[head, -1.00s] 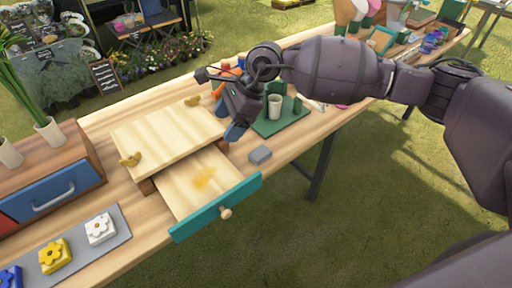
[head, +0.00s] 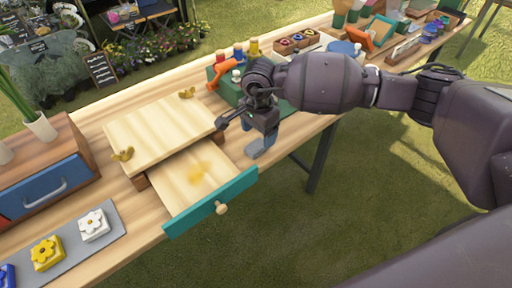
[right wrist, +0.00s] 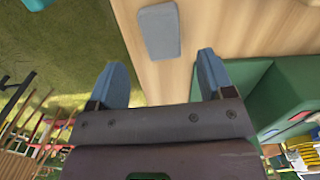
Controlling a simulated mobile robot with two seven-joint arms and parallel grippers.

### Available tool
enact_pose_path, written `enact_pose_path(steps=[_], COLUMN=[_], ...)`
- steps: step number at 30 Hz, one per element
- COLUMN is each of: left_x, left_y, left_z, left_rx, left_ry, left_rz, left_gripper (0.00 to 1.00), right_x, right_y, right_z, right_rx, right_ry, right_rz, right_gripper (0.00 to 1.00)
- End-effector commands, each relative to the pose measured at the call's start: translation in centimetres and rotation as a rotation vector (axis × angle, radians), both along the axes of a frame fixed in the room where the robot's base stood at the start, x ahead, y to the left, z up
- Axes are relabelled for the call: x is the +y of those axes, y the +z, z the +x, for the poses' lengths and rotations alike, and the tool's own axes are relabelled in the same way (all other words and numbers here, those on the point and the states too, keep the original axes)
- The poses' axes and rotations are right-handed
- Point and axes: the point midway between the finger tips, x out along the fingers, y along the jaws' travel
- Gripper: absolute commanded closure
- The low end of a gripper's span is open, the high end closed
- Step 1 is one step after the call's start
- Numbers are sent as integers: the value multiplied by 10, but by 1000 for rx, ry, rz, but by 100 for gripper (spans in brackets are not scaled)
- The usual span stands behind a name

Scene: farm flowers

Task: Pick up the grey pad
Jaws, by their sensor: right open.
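The grey pad (right wrist: 160,31) is a small rounded block lying flat on the wooden table, seen in the right wrist view just beyond and between my fingertips. In the head view my right gripper is over its spot, and I cannot clearly separate pad from fingers there. My right gripper (head: 262,144) points down close above the table, right of the open drawer. In the right wrist view its two blue-grey fingers (right wrist: 159,66) are spread apart with nothing between them. My left gripper is not in view.
The open drawer with a teal front (head: 212,202) juts past the table's front edge beside the gripper. A green holder (right wrist: 285,95) stands close on the gripper's other side. A grey tray (head: 68,258) with flower blocks lies front left.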

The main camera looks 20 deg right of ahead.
Motion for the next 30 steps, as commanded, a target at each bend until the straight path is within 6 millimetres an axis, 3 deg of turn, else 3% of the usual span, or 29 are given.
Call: enact_pose_path(steps=[5,13,21,23,30], left_x=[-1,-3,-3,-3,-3], left_y=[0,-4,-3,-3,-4], left_z=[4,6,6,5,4], left_rx=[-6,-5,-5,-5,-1], left_ry=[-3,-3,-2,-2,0], left_rz=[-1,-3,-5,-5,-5], left_gripper=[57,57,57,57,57], right_x=[3,6,6,6,6], right_y=[-11,-47,-51,-51,-51], right_z=[0,0,1,1,1], right_rx=[1,2,-2,-2,-2], right_ry=[0,-2,-1,-1,-1], right_rz=[1,1,1,1,1], right_gripper=[26,26,26,32,68])
